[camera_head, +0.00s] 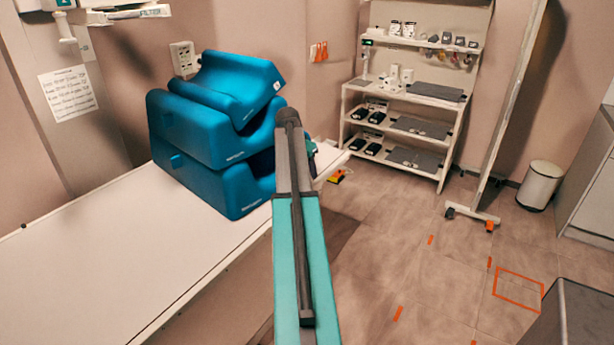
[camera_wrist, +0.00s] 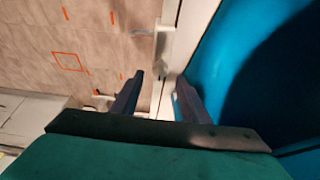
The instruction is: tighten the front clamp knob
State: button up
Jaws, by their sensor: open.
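I cannot pick out the front clamp knob for certain in either view. The white table (camera_head: 95,265) runs along the left in the head view, and my arm crosses in front of its far end. In the wrist view, my gripper (camera_wrist: 160,76) has its two dark fingers apart with nothing held between them. A pale edge strip (camera_wrist: 189,45) runs beyond the fingers, beside a blue surface on the right. In the head view, my arm hides most of the gripper near the blue cushions.
Stacked blue cushions (camera_head: 205,130) sit on the table. A white shelf unit (camera_head: 395,132) stands at the back, with a wheeled screen (camera_head: 512,100) and white bin (camera_head: 540,185) to its right. The middle floor is clear.

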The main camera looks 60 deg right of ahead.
jog(key=b+v, duration=0.1)
jog(key=v, duration=0.9)
jog(key=shift+b, duration=0.3)
